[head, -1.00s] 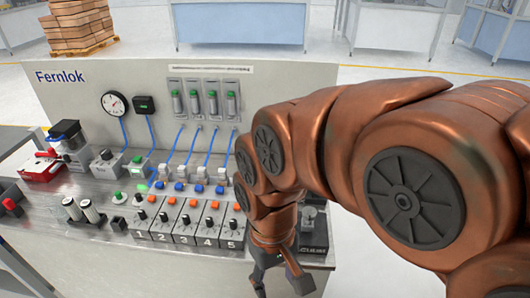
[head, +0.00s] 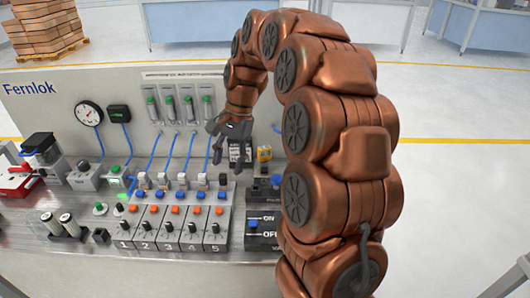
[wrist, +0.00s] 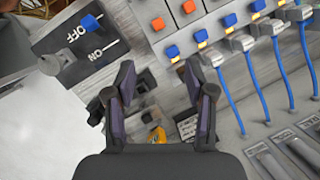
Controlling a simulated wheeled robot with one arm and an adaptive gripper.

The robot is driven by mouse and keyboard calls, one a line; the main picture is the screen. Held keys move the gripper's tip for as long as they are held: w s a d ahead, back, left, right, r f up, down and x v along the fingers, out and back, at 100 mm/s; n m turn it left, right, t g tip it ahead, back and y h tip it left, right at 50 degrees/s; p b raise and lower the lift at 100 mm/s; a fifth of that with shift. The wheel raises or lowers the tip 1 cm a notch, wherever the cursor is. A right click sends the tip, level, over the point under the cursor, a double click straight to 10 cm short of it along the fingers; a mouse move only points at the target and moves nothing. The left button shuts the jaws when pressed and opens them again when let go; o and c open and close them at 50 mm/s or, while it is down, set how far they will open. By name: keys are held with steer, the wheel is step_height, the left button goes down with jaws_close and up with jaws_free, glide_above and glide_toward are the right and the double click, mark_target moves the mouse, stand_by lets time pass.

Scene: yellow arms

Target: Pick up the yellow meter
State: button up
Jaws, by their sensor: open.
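The yellow meter (head: 264,153) is small and stands at the back right of the bench, near the panel's right end. In the wrist view only a bit of the yellow meter (wrist: 158,136) shows, low between the fingers and close to the gripper body. My gripper (head: 229,158) is open and empty. In the head view it hangs just left of the meter, apart from it. The wrist view shows both fingers of my gripper (wrist: 158,66) spread, with nothing between their tips.
A dark box marked ON and OFF (head: 263,225) sits in front of the meter. The numbered switch row (head: 170,230) and blue cables (head: 188,150) lie to the left. A black-and-white labelled block (head: 240,153) stands beside the meter. The panel (head: 50,115) rises behind.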

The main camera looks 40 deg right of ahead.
steer(key=w+d+f+m+t, duration=0.1)
steer(key=w+d+f+m, duration=0.1)
steer(key=w+d+m, duration=0.6)
steer(key=m+p, duration=0.1)
glide_toward(264, 147)
steer(key=shift+t+y, duration=0.4)
steer(key=x, duration=0.4)
steer(key=shift+s+d+f, duration=0.1)
steer(key=shift+d+f, duration=0.15)
steer(key=shift+f, duration=0.3)
steer(key=shift+p+x, duration=0.65)
steer(key=shift+x, duration=0.75)
steer(key=shift+s+a+f+p, duration=0.2)
steer(key=shift+a+f+p, duration=0.25)
steer(key=shift+f, duration=0.25)
steer(key=shift+p+x, duration=0.65)
steer(key=shift+x, duration=1.05)
jaws_close()
